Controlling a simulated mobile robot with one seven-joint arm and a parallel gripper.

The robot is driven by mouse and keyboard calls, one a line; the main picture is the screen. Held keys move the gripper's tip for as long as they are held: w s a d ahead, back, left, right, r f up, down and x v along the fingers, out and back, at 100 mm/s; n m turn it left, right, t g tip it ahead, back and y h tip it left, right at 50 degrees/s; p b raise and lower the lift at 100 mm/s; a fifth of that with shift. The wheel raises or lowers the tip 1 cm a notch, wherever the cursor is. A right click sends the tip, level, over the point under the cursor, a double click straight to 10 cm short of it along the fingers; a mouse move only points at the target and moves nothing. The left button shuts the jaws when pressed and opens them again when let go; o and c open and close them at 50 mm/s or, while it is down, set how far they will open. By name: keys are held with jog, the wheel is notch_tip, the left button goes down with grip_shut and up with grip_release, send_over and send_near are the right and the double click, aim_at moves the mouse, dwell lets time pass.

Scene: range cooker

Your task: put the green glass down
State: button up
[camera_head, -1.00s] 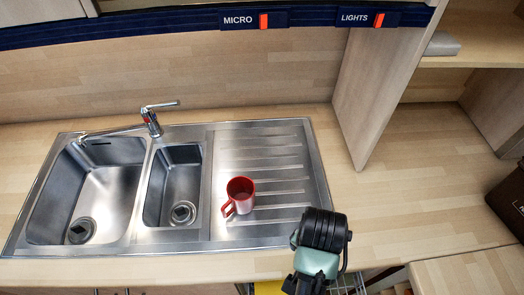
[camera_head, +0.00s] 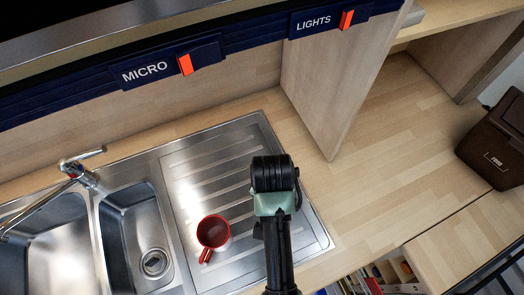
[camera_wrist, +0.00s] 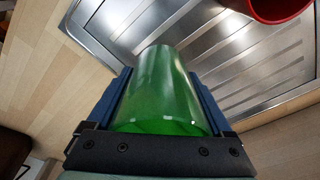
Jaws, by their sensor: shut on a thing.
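The green glass (camera_wrist: 160,90) is between the two blue fingers of my gripper (camera_wrist: 158,84) in the wrist view. My gripper is shut on it, and the ribbed steel drainer (camera_wrist: 225,62) shows behind the glass. In the head view my arm's dark end (camera_head: 271,175) is over the right part of the drainer (camera_head: 205,160). The glass and fingers are hidden there. I cannot tell how high the glass is above the steel.
A red mug (camera_head: 213,232) stands on the drainer left of my arm; it also shows in the wrist view (camera_wrist: 276,8). Two sink bowls (camera_head: 135,235) and a tap (camera_head: 80,172) lie further left. A wooden panel (camera_head: 345,80) rises behind right. Bare worktop (camera_head: 390,140) lies to the right.

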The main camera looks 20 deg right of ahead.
notch_tip(320, 180, down, 8)
jog(key=shift+f+p, duration=0.25)
jog(key=shift+p, duration=0.15)
jog(key=shift+f, duration=0.15)
jog(key=o, duration=1.4)
jog(key=shift+c, duration=0.2)
jog(key=r, duration=0.7)
jog(key=s+r, duration=0.1)
jog(key=r, duration=0.2)
jog(key=shift+a+r+b, duration=0.3)
jog(key=shift+a+r, duration=0.05)
jog(key=shift+a, duration=0.05)
jog(key=shift+a+r, duration=0.1)
jog(key=shift+r, duration=0.65)
